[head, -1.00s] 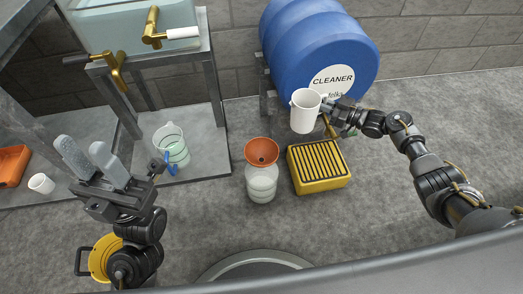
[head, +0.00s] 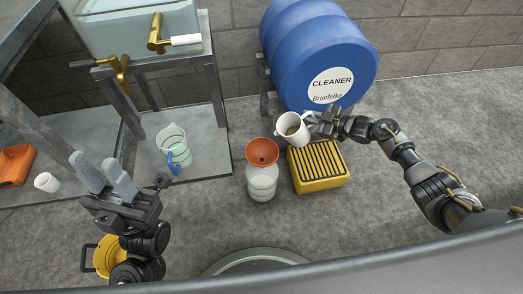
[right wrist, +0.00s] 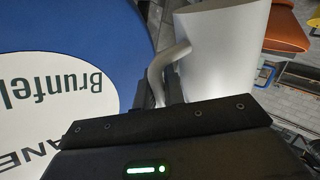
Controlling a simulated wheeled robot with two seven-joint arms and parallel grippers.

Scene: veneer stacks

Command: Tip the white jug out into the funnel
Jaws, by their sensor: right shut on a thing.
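The white jug (head: 292,130) is held in the air by my right gripper (head: 315,122), which is shut on its handle. The jug is tilted to the left, and yellowish liquid shows inside its mouth. The jug's side and handle also show in the right wrist view (right wrist: 217,60). The orange funnel (head: 262,151) sits in the neck of a translucent bottle (head: 262,183) on the floor. The jug is up and to the right of the funnel, apart from it in the picture. My left gripper (head: 103,175) is open and empty at the left.
A yellow slatted drip tray (head: 320,184) stands right of the bottle. A blue cleaner barrel (head: 318,50) is behind. A clear jug with a blue handle (head: 173,146), a white cup (head: 47,182) and an orange bin (head: 15,165) are left. A yellow bucket (head: 106,255) is below my left gripper.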

